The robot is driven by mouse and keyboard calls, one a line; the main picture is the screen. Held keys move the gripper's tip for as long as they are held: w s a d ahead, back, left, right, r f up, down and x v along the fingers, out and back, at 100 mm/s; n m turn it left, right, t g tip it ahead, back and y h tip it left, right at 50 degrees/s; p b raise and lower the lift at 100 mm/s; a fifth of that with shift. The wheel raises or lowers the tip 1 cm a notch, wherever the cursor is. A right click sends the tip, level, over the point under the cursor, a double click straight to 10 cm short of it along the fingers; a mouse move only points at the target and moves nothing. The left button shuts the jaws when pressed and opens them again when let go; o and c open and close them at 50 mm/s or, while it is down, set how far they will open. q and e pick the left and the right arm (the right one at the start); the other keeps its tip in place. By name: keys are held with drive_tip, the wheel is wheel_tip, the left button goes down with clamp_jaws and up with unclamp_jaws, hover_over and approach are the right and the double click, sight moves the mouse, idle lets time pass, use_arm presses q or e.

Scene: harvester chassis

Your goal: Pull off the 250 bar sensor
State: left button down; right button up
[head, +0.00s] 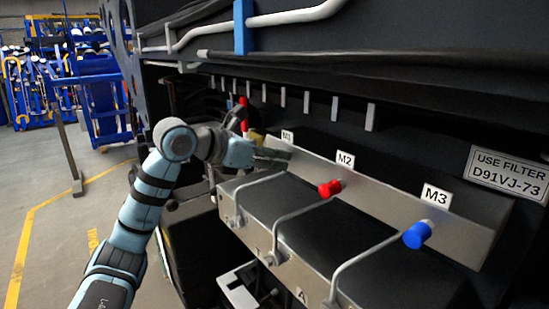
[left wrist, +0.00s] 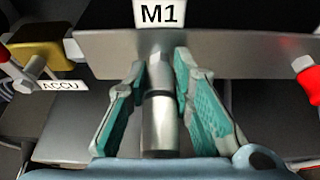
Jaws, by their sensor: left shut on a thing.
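A silver cylindrical sensor (left wrist: 160,122) stands out from the metal plate just below the M1 label (left wrist: 162,13) in the left wrist view. My left gripper (left wrist: 161,66) has its teal-padded fingers on both sides of this sensor, shut on it near the plate. No pressure marking is legible on it. In the head view my left gripper (head: 270,154) is at the M1 end of the plate and hides the sensor. My right gripper is not in view.
A red fitting (head: 330,189) sits below the M2 label and a blue fitting (head: 418,235) below M3. Bent metal pipes (head: 305,212) run in front of the plate. A yellow part (left wrist: 40,55) is left of the gripper.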

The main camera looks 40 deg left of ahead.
use_arm(q)
drive_tip(key=shift+f, duration=0.1)
drive_tip(key=shift+s, duration=0.15)
drive_tip(key=shift+s+a+b, duration=0.35)
drive_tip(key=shift+s+b, duration=0.4)
drive_tip(key=shift+s+a+b, duration=0.25)
drive_tip(key=shift+s+b, duration=0.7)
drive_tip(key=shift+b, duration=0.05)
drive_tip(key=shift+s, duration=0.3)
